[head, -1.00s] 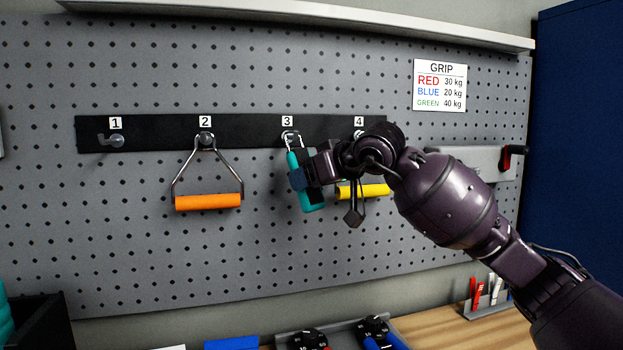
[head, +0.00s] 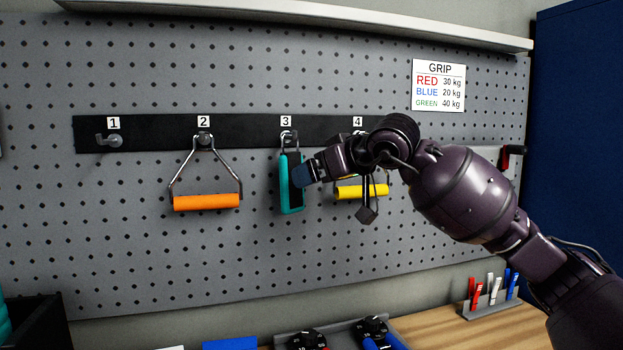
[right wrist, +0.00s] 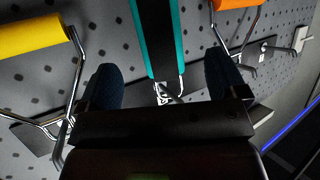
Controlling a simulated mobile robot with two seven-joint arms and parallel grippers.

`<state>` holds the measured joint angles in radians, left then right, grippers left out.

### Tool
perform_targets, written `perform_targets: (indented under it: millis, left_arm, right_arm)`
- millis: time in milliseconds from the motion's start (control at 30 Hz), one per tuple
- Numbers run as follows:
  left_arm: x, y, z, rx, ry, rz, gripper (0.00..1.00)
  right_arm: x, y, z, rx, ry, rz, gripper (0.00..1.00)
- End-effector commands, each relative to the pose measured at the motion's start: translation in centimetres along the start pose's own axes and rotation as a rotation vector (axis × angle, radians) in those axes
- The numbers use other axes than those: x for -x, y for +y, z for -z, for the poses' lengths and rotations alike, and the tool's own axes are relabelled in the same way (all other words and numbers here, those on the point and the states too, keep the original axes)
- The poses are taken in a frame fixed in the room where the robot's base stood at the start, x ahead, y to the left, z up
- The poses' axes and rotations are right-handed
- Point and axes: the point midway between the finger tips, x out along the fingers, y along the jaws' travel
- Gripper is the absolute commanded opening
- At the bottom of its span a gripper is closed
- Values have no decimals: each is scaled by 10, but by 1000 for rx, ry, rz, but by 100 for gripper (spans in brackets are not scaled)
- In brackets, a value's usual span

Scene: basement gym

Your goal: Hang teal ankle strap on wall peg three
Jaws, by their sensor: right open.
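The teal ankle strap (head: 284,184) hangs by its metal ring from peg three (head: 287,136), under the label 3. It hangs nearly straight down against the pegboard and shows a black inner band. My right gripper (head: 308,178) is just right of the strap in the head view. In the right wrist view the strap (right wrist: 177,40) lies between and beyond the two open fingertips (right wrist: 165,80), with clear gaps on both sides and its ring on the hook. My left gripper is not in view.
An orange-handled grip (head: 206,202) hangs on peg two, left of the strap. A yellow-handled grip (head: 362,191) hangs at peg four, partly behind my right arm. Peg one (head: 115,141) is bare.

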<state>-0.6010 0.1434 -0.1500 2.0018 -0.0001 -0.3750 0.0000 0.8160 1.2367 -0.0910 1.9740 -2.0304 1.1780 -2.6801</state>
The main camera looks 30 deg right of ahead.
Motion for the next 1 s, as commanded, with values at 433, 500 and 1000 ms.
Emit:
perform_targets:
  millis: [433, 500, 1000]
  left_arm:
    - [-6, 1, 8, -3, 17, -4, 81]
    - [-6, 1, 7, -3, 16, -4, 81]
    - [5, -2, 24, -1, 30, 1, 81]
  right_arm:
    - [68, 1, -1, -1, -1, -2, 91]
    - [73, 1, -1, -1, -1, -1, 91]
    - [101, -3, 24, 6, 26, -2, 91]
